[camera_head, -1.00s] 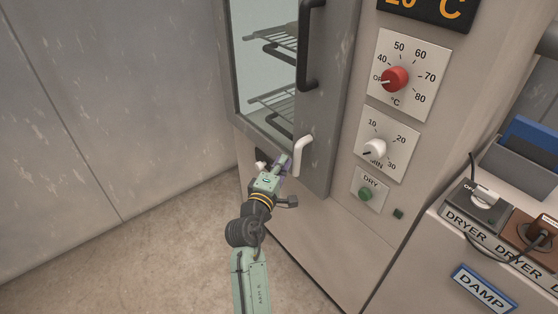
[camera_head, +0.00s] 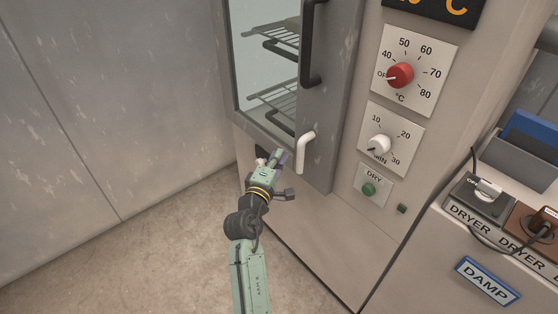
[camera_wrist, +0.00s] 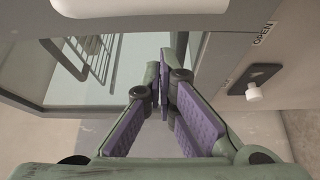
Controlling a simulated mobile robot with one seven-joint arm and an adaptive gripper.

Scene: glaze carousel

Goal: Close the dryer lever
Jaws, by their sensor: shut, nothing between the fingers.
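In the wrist view my gripper's purple-padded fingers (camera_wrist: 161,82) converge at the tips and hold nothing. The lever's mount is not clear in the wrist view.
A small white knob on a black plate (camera_wrist: 253,92) sits on the dryer body near the word OPEN, partly behind my gripper in the head view. The control dials (camera_head: 400,75) are at the right. A counter with plugs and a DAMP label (camera_head: 486,281) stands at far right. Floor at left is clear.

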